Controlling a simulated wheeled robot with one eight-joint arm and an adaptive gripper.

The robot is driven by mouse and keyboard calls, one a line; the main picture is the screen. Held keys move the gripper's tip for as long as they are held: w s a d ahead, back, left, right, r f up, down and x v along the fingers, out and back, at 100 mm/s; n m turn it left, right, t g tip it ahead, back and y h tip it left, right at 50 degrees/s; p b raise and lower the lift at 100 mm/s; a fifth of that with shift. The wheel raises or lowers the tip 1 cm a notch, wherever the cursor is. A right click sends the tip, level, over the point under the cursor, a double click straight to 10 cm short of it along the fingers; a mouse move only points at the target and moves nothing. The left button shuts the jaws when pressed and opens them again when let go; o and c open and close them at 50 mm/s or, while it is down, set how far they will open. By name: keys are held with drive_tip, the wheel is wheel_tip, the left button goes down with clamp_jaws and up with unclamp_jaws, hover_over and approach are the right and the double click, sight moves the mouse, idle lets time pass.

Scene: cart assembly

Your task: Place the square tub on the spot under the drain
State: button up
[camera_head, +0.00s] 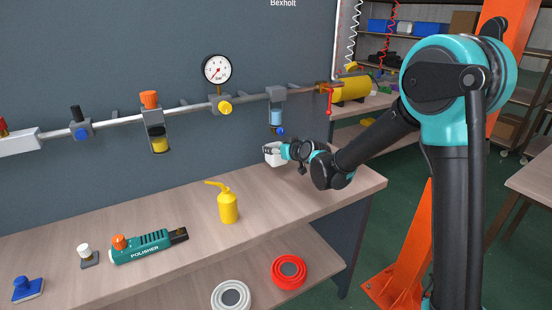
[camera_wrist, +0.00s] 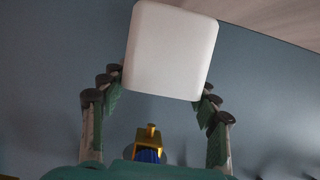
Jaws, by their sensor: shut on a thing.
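The white square tub (camera_head: 272,156) is held between the fingers of my gripper (camera_head: 281,151), near the back of the bench at its right part. In the head view it is just below the filter bowl (camera_head: 276,115) with the blue drain knob (camera_head: 280,131). I cannot tell whether it touches the bench top. In the wrist view the tub (camera_wrist: 170,50) shows between the two fingertips of my gripper (camera_wrist: 160,92), slightly tilted in the picture. A brass and blue fitting (camera_wrist: 149,148), probably the drain, is below it there. I cannot make out the marked spot.
A yellow oil can (camera_head: 228,205) stands on the bench (camera_head: 180,205), left of the tub. A green polisher (camera_head: 150,246) lies farther left. The pipe (camera_head: 190,108) with a gauge (camera_head: 217,70) runs along the wall above. The bench front right is clear.

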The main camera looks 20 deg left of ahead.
wheel_tip(320, 180, down, 4)
drive_tip(key=shift+f, duration=0.1)
drive_tip(key=shift+w+a+f, duration=0.15)
drive_tip(key=shift+f, duration=0.05)
drive_tip(key=shift+f, duration=0.1)
drive_tip(key=o, duration=1.3)
drive_tip(key=shift+c, duration=0.2)
drive_tip(key=v, duration=1.2)
